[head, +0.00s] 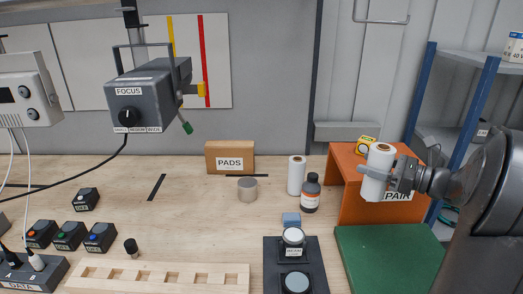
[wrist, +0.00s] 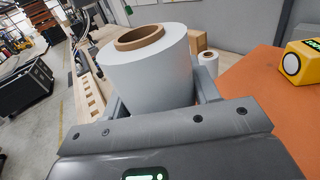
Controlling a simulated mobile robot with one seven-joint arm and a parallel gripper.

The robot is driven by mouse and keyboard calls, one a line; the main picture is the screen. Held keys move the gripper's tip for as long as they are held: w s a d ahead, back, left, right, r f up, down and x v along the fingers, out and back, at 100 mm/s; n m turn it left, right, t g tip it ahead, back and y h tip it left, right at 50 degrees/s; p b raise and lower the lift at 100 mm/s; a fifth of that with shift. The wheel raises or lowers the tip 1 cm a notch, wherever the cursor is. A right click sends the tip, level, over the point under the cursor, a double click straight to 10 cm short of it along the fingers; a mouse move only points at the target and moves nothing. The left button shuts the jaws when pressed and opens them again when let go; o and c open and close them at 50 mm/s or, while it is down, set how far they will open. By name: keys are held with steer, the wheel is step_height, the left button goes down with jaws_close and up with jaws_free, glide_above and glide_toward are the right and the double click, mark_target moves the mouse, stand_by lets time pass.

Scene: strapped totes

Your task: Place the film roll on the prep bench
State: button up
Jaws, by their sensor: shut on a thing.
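A white film roll (head: 377,178) with a brown core stands upright in my gripper (head: 386,172), in front of the orange stand at the right. In the wrist view the film roll (wrist: 146,68) fills the space between the grey fingers, which are shut on it. It appears to be held above the surface; its lower end is hidden in the wrist view. The light wooden bench (head: 205,205) spreads across the head view. A second white roll (head: 296,175) stands upright on the bench, left of the stand; it also shows small in the wrist view (wrist: 209,64).
The orange stand (head: 352,208) carries a yellow device (head: 366,145). A brown bottle (head: 311,193), PADS box (head: 230,158), metal cylinder (head: 247,189) and blue block (head: 291,219) stand on the bench. A green mat (head: 385,260) lies in front right. Bench space left of the cylinder is clear.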

steer(key=a+n+g+y, duration=0.3)
steer(key=a+n+g, duration=0.8)
steer(key=a, duration=1.8)
step_height(320, 180, down, 8)
steer(key=m+g, duration=0.2)
steer(key=shift+w+a+r, duration=0.15)
steer(key=shift+a+r, duration=0.05)
steer(key=shift+r, duration=0.05)
steer(key=shift+w+a+f, duration=0.15)
steer(key=shift+a+f, duration=1.65)
steer(key=shift+a, duration=0.1)
steer(key=shift+w+a+f, duration=0.2)
steer(key=shift+a+f, duration=1.65)
steer(key=shift+a, duration=0.1)
steer(key=shift+w+a+f, duration=0.15)
steer(key=shift+a+f, duration=1.65)
steer(key=shift+a, duration=0.1)
steer(key=shift+f, duration=0.15)
steer(key=o, duration=1.2)
